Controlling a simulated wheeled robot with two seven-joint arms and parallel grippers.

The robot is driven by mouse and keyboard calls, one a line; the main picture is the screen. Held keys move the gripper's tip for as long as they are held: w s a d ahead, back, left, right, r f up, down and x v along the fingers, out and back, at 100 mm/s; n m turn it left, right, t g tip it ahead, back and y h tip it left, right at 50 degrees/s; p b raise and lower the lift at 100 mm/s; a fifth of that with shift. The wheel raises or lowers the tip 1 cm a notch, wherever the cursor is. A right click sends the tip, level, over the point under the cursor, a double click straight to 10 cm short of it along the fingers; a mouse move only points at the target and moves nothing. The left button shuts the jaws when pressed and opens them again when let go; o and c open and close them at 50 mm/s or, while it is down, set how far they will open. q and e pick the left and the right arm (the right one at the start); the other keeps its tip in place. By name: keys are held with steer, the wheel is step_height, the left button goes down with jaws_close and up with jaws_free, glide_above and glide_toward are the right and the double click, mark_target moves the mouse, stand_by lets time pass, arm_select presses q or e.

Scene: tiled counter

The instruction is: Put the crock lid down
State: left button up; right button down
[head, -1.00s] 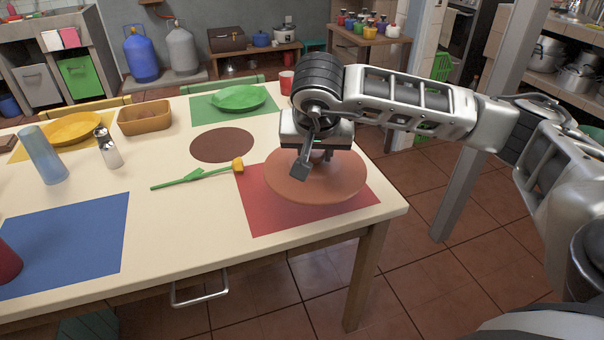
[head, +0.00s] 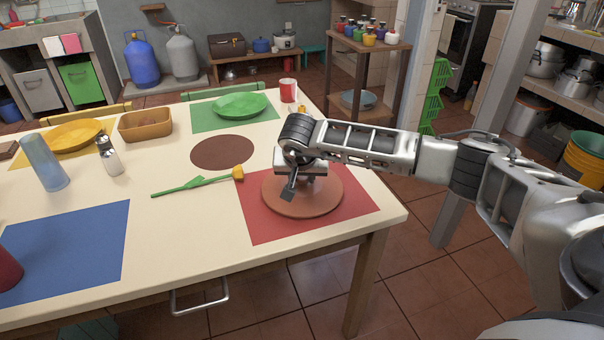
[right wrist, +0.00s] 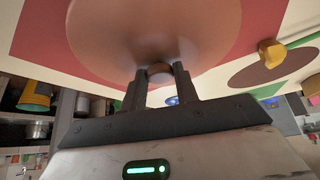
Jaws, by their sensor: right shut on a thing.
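The crock lid (head: 318,204) is a round terracotta disc in the head view. It lies over the red placemat (head: 355,215) at the table's right end and looks flat, touching or very close to the mat. My right gripper (head: 290,190) is above the lid. In the right wrist view, the fingers of my right gripper (right wrist: 160,78) are shut on the knob of the lid (right wrist: 150,30). The gripper and wrist hide part of the lid in the head view. My left gripper is not in view.
A yellow rose (head: 200,181) lies left of the red mat. A brown round mat (head: 222,152), a green plate (head: 240,106) and a red cup (head: 288,92) are behind. The table edge is close on the right.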

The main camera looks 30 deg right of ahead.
steer(key=c, duration=1.1)
jaws_free()
steer(key=shift+o, duration=0.2)
